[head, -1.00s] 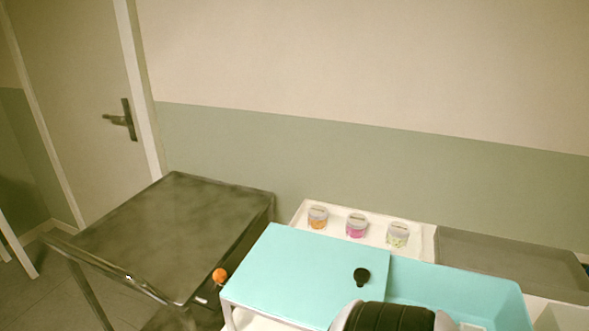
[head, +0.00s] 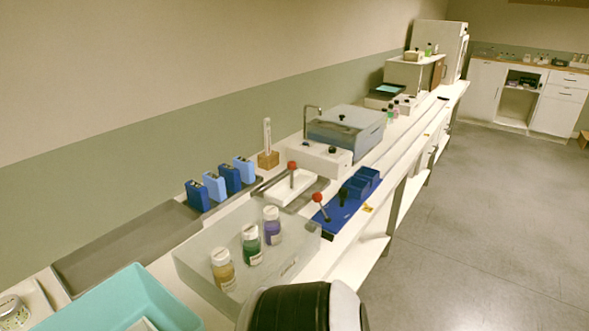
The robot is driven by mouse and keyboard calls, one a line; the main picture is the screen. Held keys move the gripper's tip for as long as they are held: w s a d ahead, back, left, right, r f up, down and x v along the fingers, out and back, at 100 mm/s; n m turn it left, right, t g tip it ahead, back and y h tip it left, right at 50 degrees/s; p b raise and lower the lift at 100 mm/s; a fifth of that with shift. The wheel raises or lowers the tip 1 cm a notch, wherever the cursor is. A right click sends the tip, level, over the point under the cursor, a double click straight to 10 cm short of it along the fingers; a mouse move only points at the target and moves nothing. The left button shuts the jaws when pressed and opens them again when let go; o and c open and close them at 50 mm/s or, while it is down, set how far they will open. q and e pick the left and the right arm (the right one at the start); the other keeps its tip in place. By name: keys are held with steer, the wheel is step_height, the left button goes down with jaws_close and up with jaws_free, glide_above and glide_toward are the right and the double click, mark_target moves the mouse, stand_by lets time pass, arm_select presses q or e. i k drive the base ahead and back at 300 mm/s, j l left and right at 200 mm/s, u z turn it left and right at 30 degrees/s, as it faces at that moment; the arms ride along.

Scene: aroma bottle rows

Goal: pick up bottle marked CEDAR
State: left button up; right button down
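Three capped bottles stand upright in a row in a clear, pale bin (head: 196,277) on the bench. The nearest bottle (head: 222,272) is yellow-tan, the middle bottle (head: 251,247) is green, and the far bottle (head: 272,228) is purple. Each has a whitish cap and label. The lettering is too small to read, so I cannot tell whether any is marked CEDAR. Neither of my grippers is in view. A black and white part of my own body shows at the bottom centre.
A teal bin (head: 165,308) and a jar (head: 12,314) are at lower left. A grey tray (head: 130,245) lies along the wall. Several blue holders, a blue base (head: 333,219) with a red-knobbed rod, and a water bath (head: 346,135) stand beyond the bottles. Open floor (head: 480,230) lies right.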

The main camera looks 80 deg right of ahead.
mark_target(223, 270)
steer(key=k+l+z, duration=0.1)
steer(key=z, duration=1.85)
steer(key=k+j+u, duration=0.2)
steer(key=j, duration=0.15)
steer(key=i, duration=0.1)
